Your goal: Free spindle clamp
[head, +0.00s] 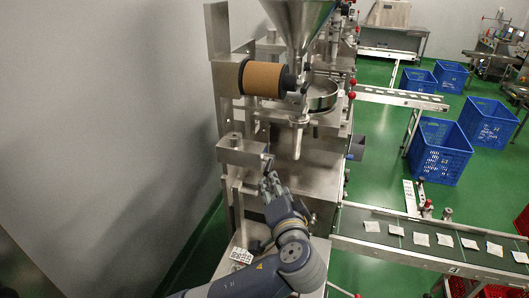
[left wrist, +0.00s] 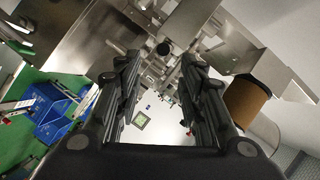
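A brown roll (head: 262,78) sits on a horizontal spindle on the packing machine, with a dark clamp-like hub (head: 289,82) at its right end. The roll also shows at the right of the left wrist view (left wrist: 245,101). My left gripper (head: 269,182) is below the roll, in front of the steel machine body and apart from the roll. In the left wrist view its two fingers (left wrist: 160,68) are spread with nothing between them. A dark round knob (left wrist: 163,48) shows beyond the fingertips. I cannot tell whether it belongs to the spindle clamp. My right gripper is not in view.
A steel block on a post (head: 242,152) stands just left of my left gripper. A hopper (head: 299,20) is above the machine. A conveyor (head: 430,240) with several teabags runs right. Blue crates (head: 440,150) stand on the green floor. A grey wall is left.

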